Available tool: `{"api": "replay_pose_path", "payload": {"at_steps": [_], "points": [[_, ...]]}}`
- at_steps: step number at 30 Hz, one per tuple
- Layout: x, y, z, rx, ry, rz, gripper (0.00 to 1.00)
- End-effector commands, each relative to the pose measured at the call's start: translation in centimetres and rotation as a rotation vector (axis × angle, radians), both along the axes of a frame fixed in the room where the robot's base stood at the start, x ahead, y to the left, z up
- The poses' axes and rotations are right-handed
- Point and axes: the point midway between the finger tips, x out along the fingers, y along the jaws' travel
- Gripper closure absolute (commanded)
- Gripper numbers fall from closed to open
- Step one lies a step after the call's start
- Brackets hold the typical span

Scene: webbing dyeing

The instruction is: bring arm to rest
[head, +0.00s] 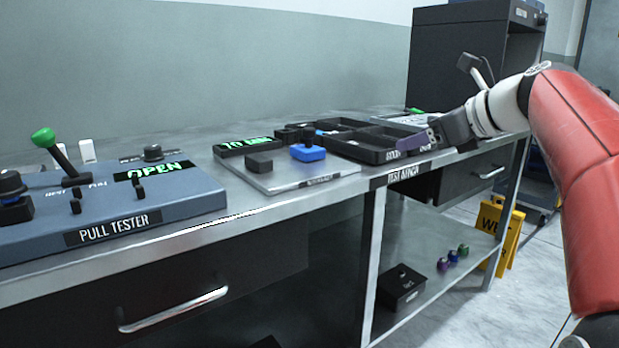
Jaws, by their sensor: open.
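My arm comes in from the right edge, with a red link and a white wrist. My gripper (436,135) is dark and points left, at the right end of the black compartment tray (372,155) on the steel bench. The jaws are open. A purple-grey piece shows at the fingertips, over the tray's edge. I cannot tell whether it is a finger or a separate item, or whether anything touches the tray.
The steel bench (240,212) carries a blue-grey pull tester (110,215) with a green-knobbed lever, and a plate (300,178) with a blue block (308,153). A dark cabinet (450,60) stands behind. A black box (402,288) and spools sit on the lower shelf. A yellow sign (510,238) stands on the floor.

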Motion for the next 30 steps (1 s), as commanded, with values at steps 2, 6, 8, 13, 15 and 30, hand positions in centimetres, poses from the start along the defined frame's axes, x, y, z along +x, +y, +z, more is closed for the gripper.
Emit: {"api": "replay_pose_path", "payload": {"at_steps": [2,6,8,13,15,30], "points": [[-0.7,0.8,-0.6,-0.066,-0.01,0.027,0.37],[-2.2,2.3,-2.3,-0.222,-0.035,0.095,0.37],[-3.1,2.9,-3.2,-0.303,-0.047,0.135,0.37],[-6.6,4.8,-6.5,-0.586,-0.094,0.296,0.37],[-8.8,5.5,-8.3,-0.737,-0.12,0.4,0.37],[-26.6,5.1,-24.6,-1.777,-0.466,1.592,0.37]]}}
